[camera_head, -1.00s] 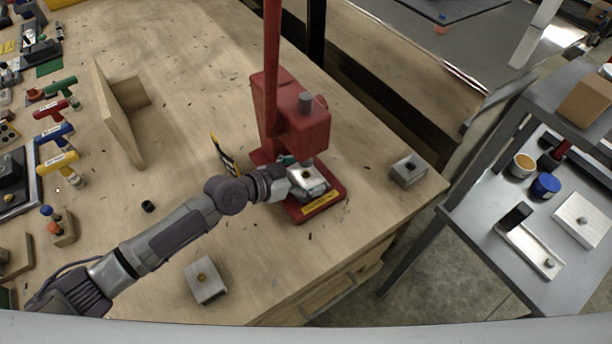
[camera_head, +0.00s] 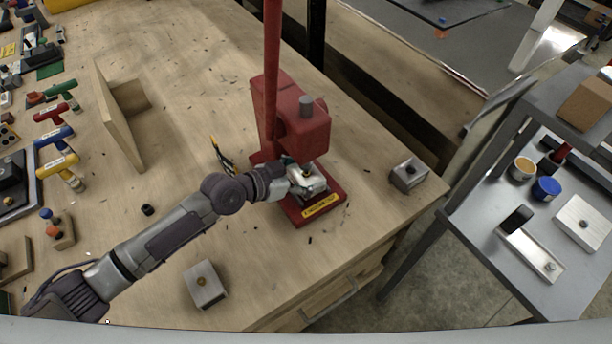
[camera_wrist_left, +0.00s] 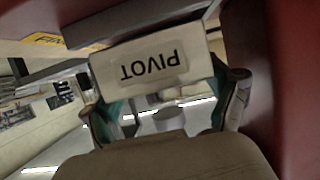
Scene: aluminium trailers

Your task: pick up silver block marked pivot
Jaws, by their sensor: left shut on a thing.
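The silver block marked PIVOT (camera_wrist_left: 152,68) shows in the left wrist view with its label upside down. My left gripper (camera_head: 306,181) is shut on it, with a finger at each side of the block. In the head view the gripper reaches in from the left under the head of the red press (camera_head: 302,130), just above its base (camera_head: 322,207). The gripper largely hides the block there, and I cannot tell whether the block touches the base. My right gripper is not in view.
One silver block (camera_head: 408,173) stands near the bench's right corner, another (camera_head: 205,286) near the front edge. A wooden angle piece (camera_head: 118,115) and several coloured-handled tools stand left. A grey cart (camera_head: 470,215) is at right. The bench middle is mostly clear.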

